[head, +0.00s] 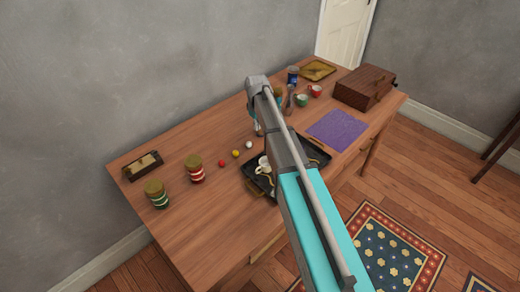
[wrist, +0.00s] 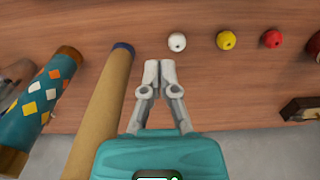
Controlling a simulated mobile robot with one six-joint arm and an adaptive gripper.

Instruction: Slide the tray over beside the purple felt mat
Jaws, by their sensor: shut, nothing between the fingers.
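The tray (head: 314,154) is dark with brass-coloured handles and lies near the table's front edge in the head view. A white cup (head: 263,164) stands on it; my arm hides its middle. The purple felt mat (head: 338,129) lies flat to the right of the tray, with a gap of bare wood between them. My gripper (wrist: 159,66) is shut and empty, pointing down over the table behind the tray. In the head view its fingers (head: 257,129) show only in part beside my arm. Neither tray nor mat shows in the wrist view.
White (wrist: 177,42), yellow (wrist: 225,40) and red (wrist: 272,39) balls lie near my gripper. A tan tube (wrist: 102,105) and a teal patterned cylinder (wrist: 38,97) are close beside it. Striped jars (head: 194,171) stand left; a wooden chest (head: 364,88) stands right.

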